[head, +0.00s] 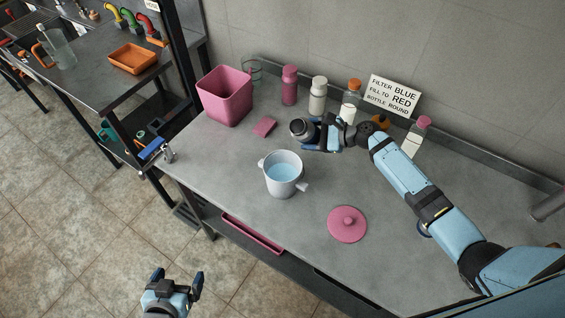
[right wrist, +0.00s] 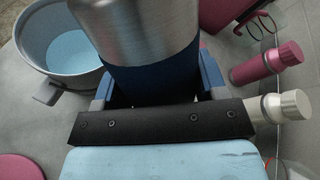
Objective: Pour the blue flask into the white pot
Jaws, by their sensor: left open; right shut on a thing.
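The white pot (head: 270,183) stands on the grey counter with its lid off and light blue liquid inside. It also shows at the upper left of the right wrist view (right wrist: 35,60). My right gripper (head: 318,133) is shut on the blue flask, which has a steel part (right wrist: 140,35) and a dark blue band. In the head view the flask's round steel end (head: 299,129) shows behind the pot and slightly right, apart from it. The fingers hide part of the flask, and its exact tilt is unclear. My left gripper (head: 172,285) is open and empty over the floor.
A pink lid (head: 347,224) lies right of the pot. A sign (head: 393,96) leans there. The front right counter is mostly clear.

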